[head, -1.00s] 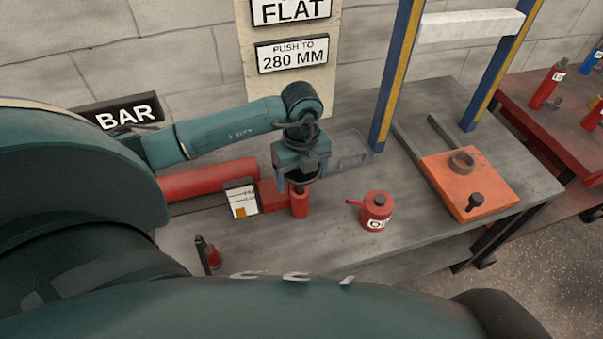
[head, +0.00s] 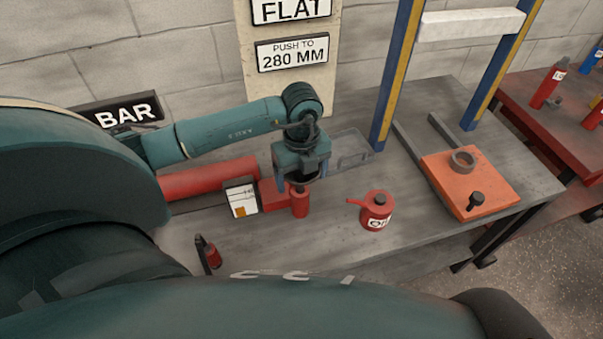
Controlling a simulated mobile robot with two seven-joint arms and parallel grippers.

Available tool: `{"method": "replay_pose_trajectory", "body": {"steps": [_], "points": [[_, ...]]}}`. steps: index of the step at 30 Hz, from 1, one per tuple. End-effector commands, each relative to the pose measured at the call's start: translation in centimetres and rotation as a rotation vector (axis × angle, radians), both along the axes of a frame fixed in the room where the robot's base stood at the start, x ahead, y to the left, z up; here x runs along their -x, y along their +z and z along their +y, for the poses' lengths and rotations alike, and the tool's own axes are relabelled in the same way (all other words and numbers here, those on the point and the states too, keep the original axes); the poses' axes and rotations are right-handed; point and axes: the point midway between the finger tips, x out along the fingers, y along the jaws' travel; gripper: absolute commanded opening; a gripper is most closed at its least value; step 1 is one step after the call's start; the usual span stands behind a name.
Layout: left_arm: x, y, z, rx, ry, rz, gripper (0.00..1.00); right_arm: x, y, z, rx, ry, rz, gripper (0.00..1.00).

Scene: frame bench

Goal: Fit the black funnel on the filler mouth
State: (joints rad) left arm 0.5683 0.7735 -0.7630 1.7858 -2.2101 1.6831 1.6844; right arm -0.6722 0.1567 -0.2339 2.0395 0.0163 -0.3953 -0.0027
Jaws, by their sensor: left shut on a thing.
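My left gripper (head: 301,176) points down at the middle of the bench and is shut on the black funnel (head: 300,180). Only a dark rounded part of the funnel shows between and below the fingers. Directly below it stands a short upright red cylinder (head: 300,204), with a small dark part at its top where the filler mouth appears to be. The funnel and the cylinder top overlap in this view, so I cannot tell whether they touch or whether the funnel is seated. My right gripper is not in view.
A red oil can (head: 376,211) with a spout stands right of the cylinder. A white card (head: 242,198) and a long red tube (head: 208,179) are to its left. A clear tray (head: 351,150) lies behind. An orange plate (head: 470,181) is at right, near the blue-yellow frame (head: 397,75).

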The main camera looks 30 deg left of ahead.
Motion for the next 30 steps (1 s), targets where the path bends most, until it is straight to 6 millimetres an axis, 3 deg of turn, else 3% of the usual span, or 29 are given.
{"method": "replay_pose_trajectory", "body": {"steps": [30], "points": [[0.0, -2.7, 0.0, 0.0, 0.0, 0.0, 0.56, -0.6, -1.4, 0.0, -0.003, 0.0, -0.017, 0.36]]}}
